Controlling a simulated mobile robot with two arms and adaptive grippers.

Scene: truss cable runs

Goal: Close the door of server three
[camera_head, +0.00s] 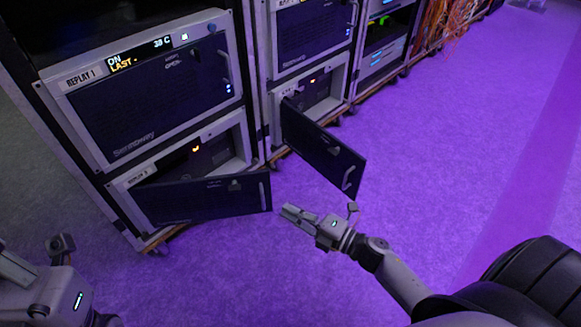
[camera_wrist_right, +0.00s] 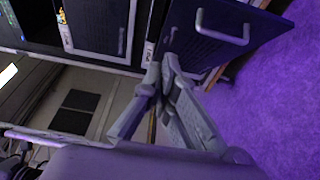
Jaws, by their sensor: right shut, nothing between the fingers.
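In the head view, two lower server doors hang open. One door (camera_head: 205,198) belongs to the unit under REPLAY 1 in the left rack; its label is too small to read surely. The other door (camera_head: 322,150) belongs to the lower unit in the second rack, and its label is unreadable. I cannot tell which is server three. My right gripper (camera_head: 287,210) is shut and empty, just right of the left door's handle end and below the second door. The right wrist view shows the shut fingers (camera_wrist_right: 165,72) near an open dark door (camera_wrist_right: 225,28) with a handle. My left gripper (camera_head: 42,255) is at the lower left, its fingers unclear.
The REPLAY 1 unit (camera_head: 150,90) above the left open door has a shut front and a lit display. More racks (camera_head: 385,45) and orange cables (camera_head: 440,25) stand farther back. The purple floor (camera_head: 430,150) on the right is clear.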

